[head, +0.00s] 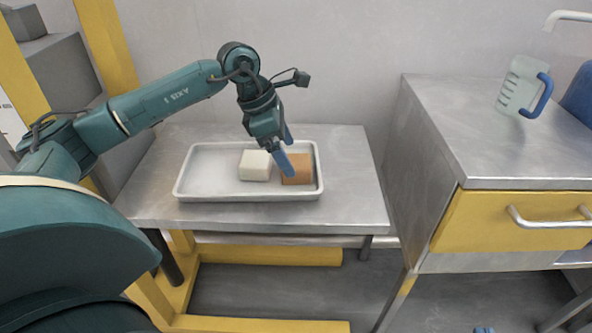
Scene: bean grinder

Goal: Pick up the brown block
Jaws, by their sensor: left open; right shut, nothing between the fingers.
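The brown block (300,170) sits at the right end of a white tray (213,185) on a low metal table. A cream block (255,166) lies just left of it in the same tray. My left gripper (287,152) is open and points down over the tray, at the brown block. One blue finger overlaps the block's upper left part in the picture; whether it touches cannot be told. My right gripper (484,330) shows only as blue tips at the bottom edge, shut and empty, far from the tray.
A taller metal counter (500,140) with a yellow drawer (505,228) stands to the right. A clear jug with a blue handle (522,88) stands on it. The low table (345,205) is bare around the tray. Yellow frame posts (106,45) stand at the left.

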